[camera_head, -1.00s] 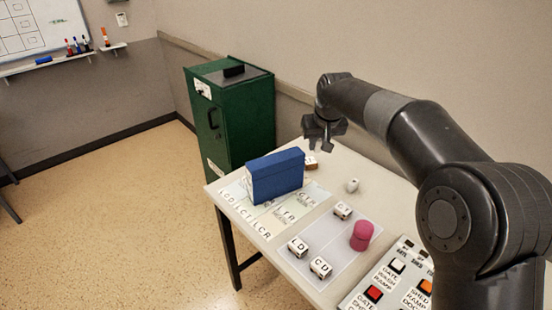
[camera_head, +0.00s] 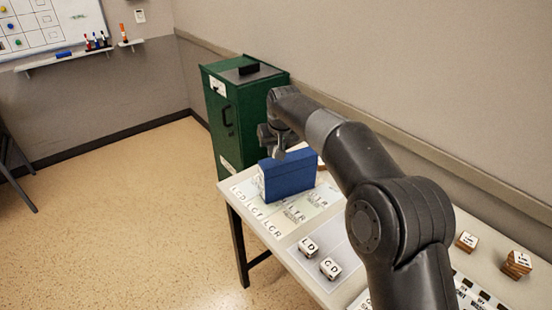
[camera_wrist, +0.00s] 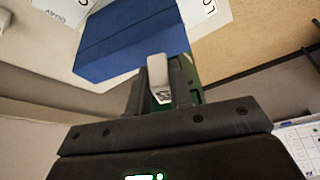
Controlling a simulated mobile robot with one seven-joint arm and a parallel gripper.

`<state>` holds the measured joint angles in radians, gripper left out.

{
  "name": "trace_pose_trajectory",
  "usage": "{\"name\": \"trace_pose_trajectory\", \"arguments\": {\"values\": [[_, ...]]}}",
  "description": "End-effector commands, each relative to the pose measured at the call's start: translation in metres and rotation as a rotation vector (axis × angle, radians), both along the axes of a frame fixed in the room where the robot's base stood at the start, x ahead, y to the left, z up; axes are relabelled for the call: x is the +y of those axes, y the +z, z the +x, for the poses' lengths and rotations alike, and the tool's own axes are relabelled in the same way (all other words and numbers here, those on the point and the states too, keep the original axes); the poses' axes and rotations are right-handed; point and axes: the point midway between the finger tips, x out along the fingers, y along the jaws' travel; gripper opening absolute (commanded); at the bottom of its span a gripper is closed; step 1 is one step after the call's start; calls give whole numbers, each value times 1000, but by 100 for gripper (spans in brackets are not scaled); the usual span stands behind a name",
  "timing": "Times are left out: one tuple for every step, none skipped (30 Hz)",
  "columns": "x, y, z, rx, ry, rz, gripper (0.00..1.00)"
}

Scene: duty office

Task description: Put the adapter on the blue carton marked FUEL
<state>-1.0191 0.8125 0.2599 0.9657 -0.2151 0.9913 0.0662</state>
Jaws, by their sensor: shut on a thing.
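My gripper (camera_head: 278,152) is shut on a small white piece (camera_wrist: 158,72), which I take to be the adapter; its lower end also shows in the head view (camera_head: 280,155). The blue box (camera_head: 290,182) stands on a pale mat on the table; no FUEL marking can be read on it. In the wrist view the blue box (camera_wrist: 120,45) lies just beyond the fingertips. I cannot tell whether the held piece touches it.
A green cabinet (camera_head: 228,120) stands close behind the table. Lettered cubes (camera_head: 330,268) lie on a tray in front. Small wooden-sided blocks (camera_head: 466,241) are at the right. My arm hides part of the table.

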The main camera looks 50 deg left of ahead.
Motion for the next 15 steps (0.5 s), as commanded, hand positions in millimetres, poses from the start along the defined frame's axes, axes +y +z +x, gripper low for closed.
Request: {"name": "trace_pose_trajectory", "arguments": {"values": [[0, -5, 0, 0, 0, -2, 0], [0, -8, 0, 0, 0, -3, 0], [0, -13, 0, 0, 0, -2, 0], [-1, -18, 0, 2, 0, -4, 0], [-1, -23, 0, 2, 0, -4, 0], [-1, -29, 0, 1, 0, -2, 0], [-1, -33, 0, 1, 0, -3, 0], [-1, -36, 0, 1, 0, -3, 0], [-1, -38, 0, 0, 0, -1, 0], [0, -38, 0, 0, 0, 0, 0], [0, -38, 1, 0, 0, 1, 0], [0, -38, 1, 0, 0, 1, 0], [0, -38, 1, 0, 0, 1, 0], [0, -38, 1, 0, 0, 1, 0], [0, -38, 1, 0, 0, 0, 0]]}}
